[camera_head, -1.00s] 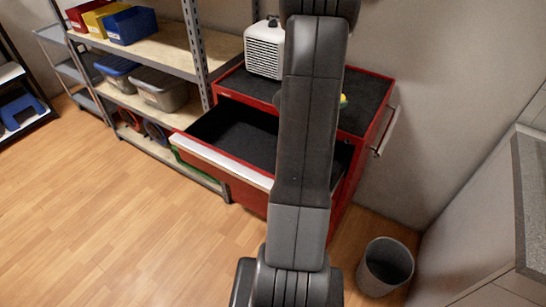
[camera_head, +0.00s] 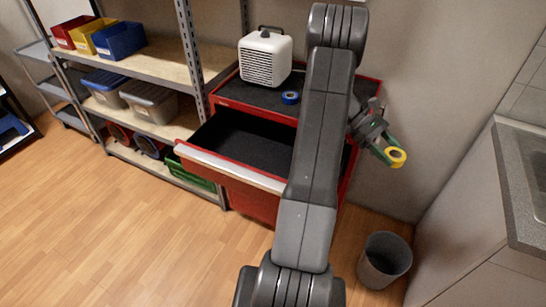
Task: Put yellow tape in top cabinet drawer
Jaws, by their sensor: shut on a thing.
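The yellow tape (camera_head: 396,157) is a small roll held at the tips of my gripper (camera_head: 388,150), which is shut on it. My gripper is to the right of the red cabinet (camera_head: 262,203), in the air beside the wall. The top drawer (camera_head: 245,142) of the cabinet is pulled open and its black-lined inside looks empty where I see it. My arm hides the drawer's right part and some of the cabinet's right side. A blue tape roll (camera_head: 290,97) lies on the black cabinet top.
A white heater-like box (camera_head: 265,57) stands on the cabinet top. Shelving (camera_head: 163,55) with bins is at the left. A grey waste bin (camera_head: 384,260) stands on the floor at the right, near a counter (camera_head: 520,165). The wooden floor in front is clear.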

